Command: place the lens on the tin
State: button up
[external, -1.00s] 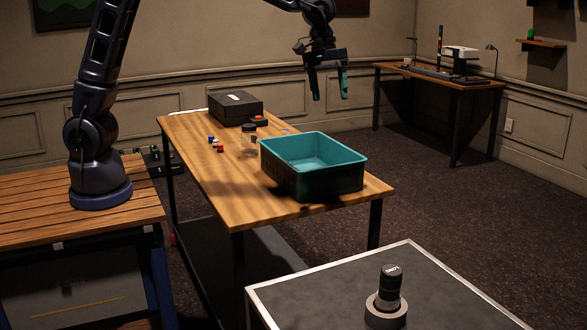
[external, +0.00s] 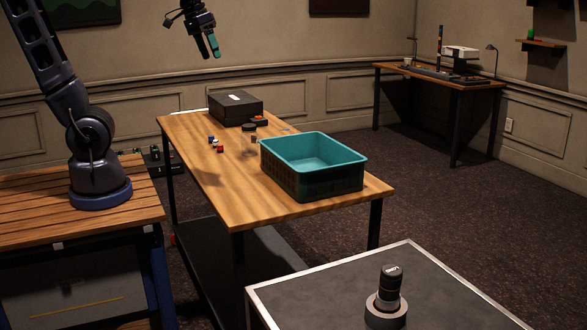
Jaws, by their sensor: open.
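My gripper (external: 208,47), with teal fingertips, is open and empty high at the upper left, in front of the wall and well above the wooden table. A small dark round piece (external: 249,127) sits near the middle back of that table, with a small paler piece (external: 253,139) just in front of it. They are too small to tell which is the lens or the tin, or whether they touch. On the near grey table, a dark upright cylinder (external: 391,280) that could be a lens stands in or behind a grey ring (external: 386,316); I cannot tell which.
A teal crate (external: 315,188) stands at the wooden table's (external: 240,205) right end. A dark box (external: 236,108) stands at its back, with an orange-topped item (external: 259,121) beside it. Several small coloured pieces (external: 217,144) lie left of centre. The near table's (external: 320,282) left part is clear.

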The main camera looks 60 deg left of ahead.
jog(key=s+a+f+m, duration=0.1)
jog(key=s+a+f, duration=0.1)
jog(key=s, duration=0.4)
jog(key=s+a+f+t+y, duration=0.1)
jog(key=s+a+f, duration=0.1)
jog(key=s+a, duration=0.2)
jog(key=shift+s+m, duration=0.4)
jog(key=shift+s, duration=0.8)
